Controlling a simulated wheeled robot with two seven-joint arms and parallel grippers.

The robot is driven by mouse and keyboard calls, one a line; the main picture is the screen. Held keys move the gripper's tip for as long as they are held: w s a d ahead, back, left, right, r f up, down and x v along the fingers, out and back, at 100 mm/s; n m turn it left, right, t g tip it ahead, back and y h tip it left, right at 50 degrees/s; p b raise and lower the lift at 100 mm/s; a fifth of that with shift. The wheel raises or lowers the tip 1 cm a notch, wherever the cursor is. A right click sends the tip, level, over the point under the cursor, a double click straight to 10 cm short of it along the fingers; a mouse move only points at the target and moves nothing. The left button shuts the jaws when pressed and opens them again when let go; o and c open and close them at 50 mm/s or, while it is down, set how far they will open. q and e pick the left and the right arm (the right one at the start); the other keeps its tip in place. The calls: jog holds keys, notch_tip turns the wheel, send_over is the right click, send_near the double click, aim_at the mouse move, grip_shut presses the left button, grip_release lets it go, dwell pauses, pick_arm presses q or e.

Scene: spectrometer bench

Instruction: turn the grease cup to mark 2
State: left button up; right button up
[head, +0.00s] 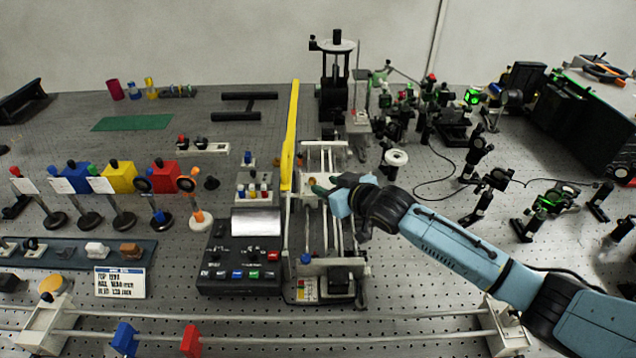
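My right gripper (319,188) reaches in from the right over the white-ended rail carriage (325,147) in the middle of the bench. Its fingers point left, and a small brass-coloured piece (311,182) shows at their tips. This piece may be the grease cup, but it is too small and too covered by the fingers to be sure. No mark numbers can be read. I cannot tell whether the fingers touch the piece or how far apart they are. My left gripper is not in view.
A yellow upright bar (290,135) stands just left of the carriage. A black control box (241,255) with coloured buttons sits left of it. Optics on posts (478,155) crowd the right. Long rails (270,333) cross the front. Perforated bench shows bare around (420,290) right of the carriage.

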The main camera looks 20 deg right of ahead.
aim_at(314, 181)
jog(key=shift+x, duration=2.25)
jog(key=shift+c, duration=0.2)
grip_shut()
